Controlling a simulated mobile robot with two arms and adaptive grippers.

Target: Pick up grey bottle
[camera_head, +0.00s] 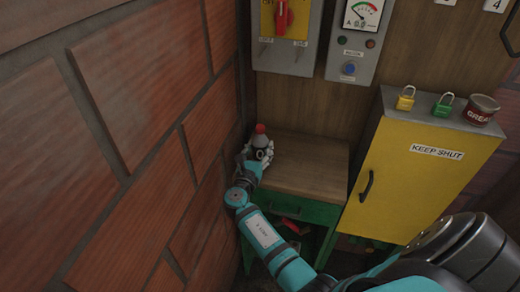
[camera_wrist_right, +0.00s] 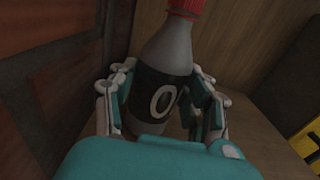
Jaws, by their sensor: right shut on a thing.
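The grey bottle (camera_head: 261,142) has a red cap and a black label with a white ring mark. It is upright at the back left of a small wooden-topped green table (camera_head: 315,170), beside the brick wall. My right gripper (camera_head: 258,157) is shut on it. In the right wrist view the fingers of my right gripper (camera_wrist_right: 165,100) lie on both sides of the label of the grey bottle (camera_wrist_right: 168,52). The bottle's base is hidden, so I cannot tell whether it touches the tabletop. My left gripper is not in view.
A yellow cabinet (camera_head: 415,185) marked KEEP SHUT stands right of the table. On it are a yellow padlock (camera_head: 405,102), a green padlock (camera_head: 443,109) and a red grease tin (camera_head: 481,109). Switch boxes hang above. The tabletop right of the bottle is clear.

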